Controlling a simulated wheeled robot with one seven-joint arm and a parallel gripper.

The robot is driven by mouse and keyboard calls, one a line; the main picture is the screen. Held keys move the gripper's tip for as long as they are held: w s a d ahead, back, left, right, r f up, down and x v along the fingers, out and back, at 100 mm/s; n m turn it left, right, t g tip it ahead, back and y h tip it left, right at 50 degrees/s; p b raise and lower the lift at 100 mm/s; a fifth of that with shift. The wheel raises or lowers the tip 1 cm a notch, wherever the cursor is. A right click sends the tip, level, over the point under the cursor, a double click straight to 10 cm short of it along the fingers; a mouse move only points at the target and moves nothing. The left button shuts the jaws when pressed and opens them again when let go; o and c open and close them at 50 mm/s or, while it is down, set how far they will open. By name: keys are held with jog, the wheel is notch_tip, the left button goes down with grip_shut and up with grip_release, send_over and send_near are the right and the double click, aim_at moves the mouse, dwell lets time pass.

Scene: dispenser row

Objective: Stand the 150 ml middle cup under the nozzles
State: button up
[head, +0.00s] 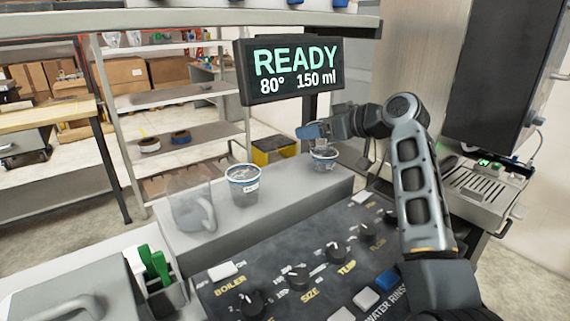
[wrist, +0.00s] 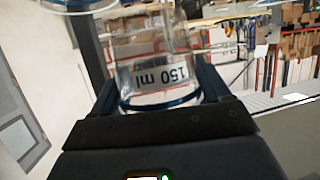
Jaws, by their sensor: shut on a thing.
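A clear cup marked 150 ml (wrist: 150,77), with blue bands, is between the jaws of my gripper in the wrist view (wrist: 158,95). Its label appears upside down. In the head view my gripper (head: 313,131) is over the right part of the grey ledge (head: 270,212). A clear blue-rimmed cup (head: 323,157) shows directly below it; I cannot tell whether it touches the ledge. Another blue-rimmed cup (head: 243,186) stands upright on the ledge to the left. I cannot make out the nozzles.
A clear mug (head: 193,205) stands at the ledge's left end. The display (head: 292,70) reads READY, 80°, 150 ml. A control panel (head: 300,270) with knobs lies in front of the ledge. A machine with a drip tray (head: 480,188) is at right.

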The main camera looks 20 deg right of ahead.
jog(key=a+f, duration=0.1)
jog(key=a, duration=0.1)
jog(key=w+a+f+p, duration=0.1)
jog(key=a+f, duration=0.1)
jog(key=a, duration=0.1)
jog(key=w+a+f, duration=0.1)
jog(key=a, duration=0.1)
jog(key=shift+w+a+f, duration=0.2)
jog(key=shift+w+f, duration=0.05)
jog(key=shift+f, duration=0.1)
jog(key=shift+f+p, duration=0.45)
jog(key=shift+f, duration=1.4)
jog(key=shift+f, duration=0.1)
jog(key=shift+f, duration=0.15)
jog(key=o, duration=1)
